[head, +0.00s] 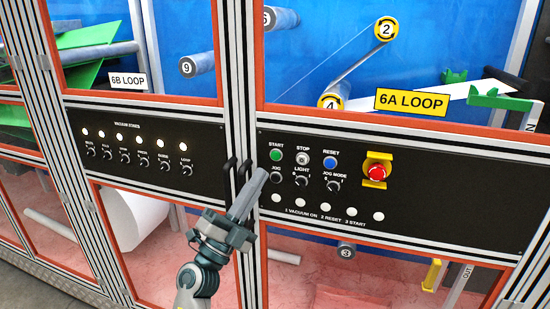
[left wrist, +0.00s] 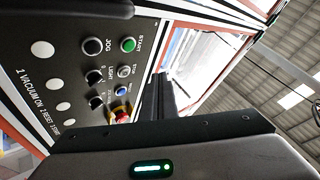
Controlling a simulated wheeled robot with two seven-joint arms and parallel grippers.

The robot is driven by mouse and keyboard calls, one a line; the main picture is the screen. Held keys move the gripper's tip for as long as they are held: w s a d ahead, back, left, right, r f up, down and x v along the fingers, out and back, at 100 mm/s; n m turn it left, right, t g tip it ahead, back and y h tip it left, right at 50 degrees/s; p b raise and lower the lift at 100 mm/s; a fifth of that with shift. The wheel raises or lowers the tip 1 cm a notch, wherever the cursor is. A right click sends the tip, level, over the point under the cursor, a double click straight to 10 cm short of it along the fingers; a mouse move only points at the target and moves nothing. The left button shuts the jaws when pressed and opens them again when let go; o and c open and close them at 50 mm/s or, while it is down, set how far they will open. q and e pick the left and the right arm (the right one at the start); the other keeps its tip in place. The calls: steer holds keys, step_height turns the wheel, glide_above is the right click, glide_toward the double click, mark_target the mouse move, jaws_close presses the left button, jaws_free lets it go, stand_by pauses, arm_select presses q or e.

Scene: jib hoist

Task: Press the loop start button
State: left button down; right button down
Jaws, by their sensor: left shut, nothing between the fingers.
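The green start button (head: 275,155) is at the upper left of the black panel (head: 420,205) marked 6A LOOP. It also shows in the left wrist view (left wrist: 128,45). My left gripper (head: 262,173) is shut and empty, with its tips just below and left of the green button, beside the jog knob (head: 275,179). In the left wrist view the closed fingers (left wrist: 160,80) point up, to the right of the button column and apart from the green button in the picture. The depth gap to the panel is hard to judge. My right gripper is not in view.
Beside the green button are a white stop button (head: 303,158), a blue reset button (head: 330,162) and a red emergency stop (head: 377,172) on yellow. Black door handles (head: 243,170) stick out left of my fingers. Another panel (head: 135,148) with several knobs is further left.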

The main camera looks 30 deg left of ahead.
mark_target(275, 156)
arm_select(q)
steer(key=shift+w+a+b, duration=0.2)
steer(key=shift+w+a, duration=0.05)
steer(key=shift+w, duration=0.85)
steer(key=shift+w+a+b, duration=0.2)
steer(key=shift+w+a, duration=0.05)
steer(key=shift+w, duration=0.8)
steer(key=shift+w+a+b, duration=0.2)
steer(key=shift+w+a, duration=0.05)
steer(key=shift+w, duration=0.85)
steer(key=shift+w+h, duration=0.2)
steer(key=shift+h, duration=0.1)
steer(key=shift+w+a, duration=0.1)
steer(key=shift+w, duration=0.1)
steer(key=shift+w+a, duration=0.15)
steer(key=shift+w, duration=0.25)
stand_by(0.3)
steer(key=shift+s, duration=0.15)
stand_by(0.3)
steer(key=shift+s+d+p, duration=0.25)
steer(key=shift+s+p, duration=0.05)
steer(key=shift+s, duration=0.4)
